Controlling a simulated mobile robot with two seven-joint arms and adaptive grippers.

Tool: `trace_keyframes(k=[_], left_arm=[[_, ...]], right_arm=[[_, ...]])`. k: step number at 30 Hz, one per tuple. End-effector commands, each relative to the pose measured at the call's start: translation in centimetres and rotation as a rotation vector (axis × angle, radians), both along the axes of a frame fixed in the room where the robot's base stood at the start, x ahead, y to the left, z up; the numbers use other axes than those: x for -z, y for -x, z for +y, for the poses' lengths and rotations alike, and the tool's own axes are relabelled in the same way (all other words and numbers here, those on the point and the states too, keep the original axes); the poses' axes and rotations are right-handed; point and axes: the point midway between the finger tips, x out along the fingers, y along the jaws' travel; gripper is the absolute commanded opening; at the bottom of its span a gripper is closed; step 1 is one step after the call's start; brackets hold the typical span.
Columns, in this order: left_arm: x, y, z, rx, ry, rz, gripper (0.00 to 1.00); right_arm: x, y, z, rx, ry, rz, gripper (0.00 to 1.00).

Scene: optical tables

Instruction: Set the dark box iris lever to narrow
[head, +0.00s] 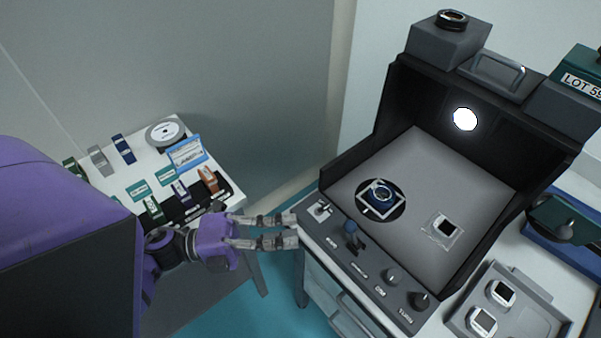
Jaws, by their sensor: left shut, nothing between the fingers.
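The dark box (384,128) stands at the right, open at the front, with a bright round light spot on its back wall. The blue lever seems to be the iris lever; the panel labels are too small to read surely. My left gripper (297,230) is shut and empty, its fingertips at the panel's left end, left of the toggle and apart from the lever. My right gripper is not in view.
Two knobs (391,276) (421,300) sit at the panel's right. Inside the box are a round dark stage (396,212) with a blue-rimmed part and a clear plate (442,231). A grey tray (522,318) stands right. A white side table (113,185) with small parts stands left.

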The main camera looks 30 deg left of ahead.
Motion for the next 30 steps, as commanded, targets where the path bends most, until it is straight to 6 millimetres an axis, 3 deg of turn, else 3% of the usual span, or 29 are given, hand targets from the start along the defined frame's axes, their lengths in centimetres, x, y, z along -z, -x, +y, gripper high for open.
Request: trace_keyframes(k=[6,13,30], left_arm=[[-0.9,-2.5,-3.4,0.000,0.003,-0.006,0.00],[-1.0,-4.2,-6.0,0.001,0.003,-0.002,0.00],[-0.9,-4.6,-6.6,-0.001,-0.004,-0.001,0.00]], right_arm=[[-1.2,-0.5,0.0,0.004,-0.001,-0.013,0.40],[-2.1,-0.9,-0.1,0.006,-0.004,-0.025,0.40],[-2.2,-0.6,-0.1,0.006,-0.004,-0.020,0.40]])
